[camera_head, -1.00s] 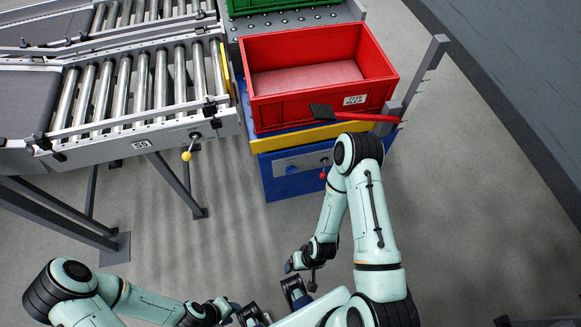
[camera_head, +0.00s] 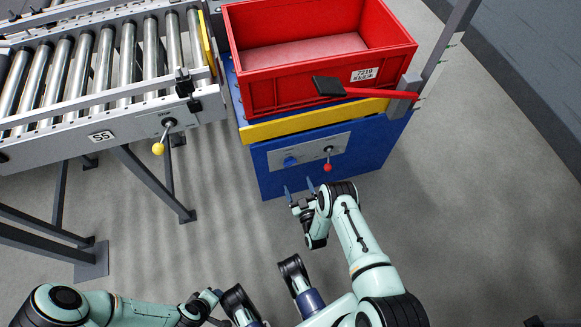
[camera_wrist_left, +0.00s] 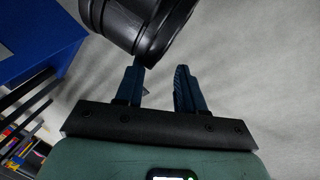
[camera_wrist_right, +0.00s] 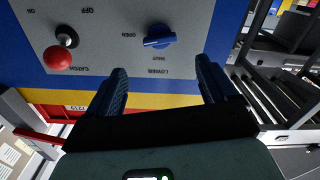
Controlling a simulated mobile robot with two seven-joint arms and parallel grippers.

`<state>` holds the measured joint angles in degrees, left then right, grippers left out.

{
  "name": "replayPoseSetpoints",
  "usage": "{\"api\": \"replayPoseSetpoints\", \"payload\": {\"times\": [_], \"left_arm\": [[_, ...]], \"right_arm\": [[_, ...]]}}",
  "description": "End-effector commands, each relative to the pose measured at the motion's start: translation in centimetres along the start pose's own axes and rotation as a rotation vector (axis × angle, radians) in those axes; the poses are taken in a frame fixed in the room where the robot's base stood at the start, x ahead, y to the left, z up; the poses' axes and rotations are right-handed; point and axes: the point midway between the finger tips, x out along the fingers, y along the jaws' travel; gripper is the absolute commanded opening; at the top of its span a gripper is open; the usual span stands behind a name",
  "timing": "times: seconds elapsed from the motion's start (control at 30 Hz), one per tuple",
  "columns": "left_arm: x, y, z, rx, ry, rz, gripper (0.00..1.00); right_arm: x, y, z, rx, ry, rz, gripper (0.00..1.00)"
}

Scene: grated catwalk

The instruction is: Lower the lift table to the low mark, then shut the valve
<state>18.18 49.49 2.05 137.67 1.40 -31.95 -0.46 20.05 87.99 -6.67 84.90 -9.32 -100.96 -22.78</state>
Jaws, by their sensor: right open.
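The lift table is blue (camera_head: 266,178) with a yellow edge (camera_head: 290,128) and carries a red crate (camera_head: 290,93). Its front panel holds a blue valve knob (camera_head: 291,161), which also shows in the right wrist view (camera_wrist_right: 160,38) with its handle in line with the OPEN label; SHUT is marked beside it. My right gripper (camera_head: 299,190) is open and empty, just in front of the panel, its fingers (camera_wrist_right: 160,72) apart from the knob. My left gripper (camera_wrist_left: 158,88) is open and empty, low at the front and away from the table.
A red-ball catch lever (camera_head: 328,167) sits beside the knob. A grey post (camera_head: 455,30) with green marks stands right of the crate, and a red bar with a black plate (camera_head: 328,86) is near it. A roller conveyor (camera_head: 90,80) with a yellow-ball lever (camera_head: 158,148) is at left.

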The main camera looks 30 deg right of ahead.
Motion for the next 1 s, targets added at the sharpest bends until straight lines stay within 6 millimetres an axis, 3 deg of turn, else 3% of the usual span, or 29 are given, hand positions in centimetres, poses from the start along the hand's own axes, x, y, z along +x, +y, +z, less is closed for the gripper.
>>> {"api": "replayPoseSetpoints", "payload": {"times": [0.2,0.37,0.4,0.6,0.9,1.0], "left_arm": [[1.9,-0.7,-2.2,-0.006,0.064,-0.005,0.38],[2.9,-1.2,-3.4,-0.010,0.097,-0.011,0.38],[3.1,-1.5,-2.9,-0.013,0.081,-0.016,0.38],[3.8,-2.4,-1.6,-0.023,0.040,-0.033,0.38],[3.8,-2.5,-1.4,-0.024,0.035,-0.034,0.38],[3.8,-2.5,-1.4,-0.024,0.035,-0.034,0.38]], "right_arm": [[4.9,-0.1,0.2,0.001,0.003,0.001,0.85],[7.7,-0.1,0.2,0.001,0.000,0.001,0.85],[8.2,-0.1,0.2,0.001,0.000,0.001,0.85],[9.7,-0.1,0.2,0.002,-0.003,0.000,0.85],[9.8,-0.1,0.1,0.002,-0.003,0.000,0.85],[9.8,-0.1,0.1,0.002,-0.003,0.000,0.53]]}}
